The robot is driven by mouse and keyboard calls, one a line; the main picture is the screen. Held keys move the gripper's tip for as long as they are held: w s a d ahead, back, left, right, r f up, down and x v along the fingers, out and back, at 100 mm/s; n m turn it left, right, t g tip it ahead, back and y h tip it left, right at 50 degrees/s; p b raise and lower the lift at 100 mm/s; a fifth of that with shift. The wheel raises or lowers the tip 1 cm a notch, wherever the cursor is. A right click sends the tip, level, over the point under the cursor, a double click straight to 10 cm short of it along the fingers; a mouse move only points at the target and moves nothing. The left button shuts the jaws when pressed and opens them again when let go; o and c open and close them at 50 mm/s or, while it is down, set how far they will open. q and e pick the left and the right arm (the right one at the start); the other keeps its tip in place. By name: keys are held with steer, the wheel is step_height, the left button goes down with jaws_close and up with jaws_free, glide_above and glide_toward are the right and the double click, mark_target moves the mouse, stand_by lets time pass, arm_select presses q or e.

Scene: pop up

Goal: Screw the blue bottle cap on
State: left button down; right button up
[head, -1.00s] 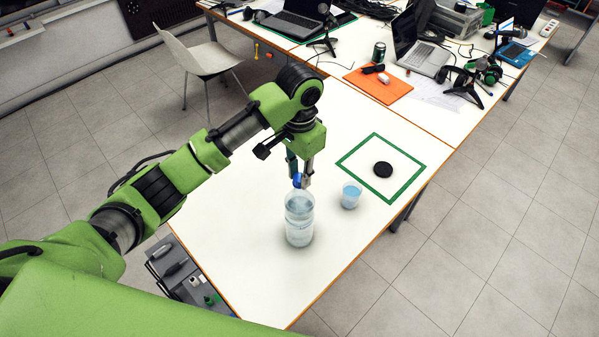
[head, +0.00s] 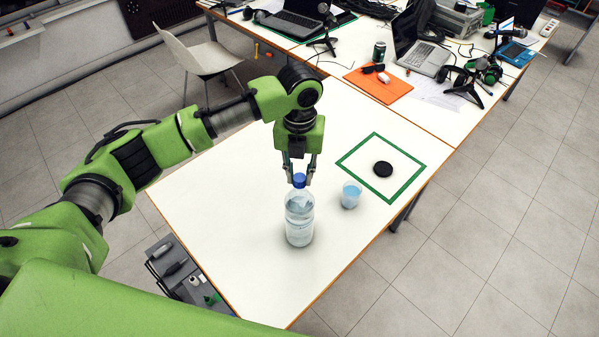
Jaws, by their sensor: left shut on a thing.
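A clear water bottle (head: 299,220) stands upright on the white table in the head view. The blue cap (head: 299,180) sits at the top of its neck. How tightly it sits on the neck cannot be told. My left gripper (head: 299,178) points down from above, with one finger on each side of the blue cap, and is shut on it. My right gripper is not in view.
A cup of bluish liquid (head: 351,195) stands right of the bottle. A black disc (head: 383,169) lies inside a green square outline (head: 410,185). The white table (head: 225,215) is clear left of the bottle. Laptops and an orange mat (head: 379,85) are farther back.

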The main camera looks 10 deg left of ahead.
arm_select(q)
steer(key=c, duration=1.7)
jaws_free()
steer(key=shift+m, duration=0.3)
step_height(320, 180, up, 12)
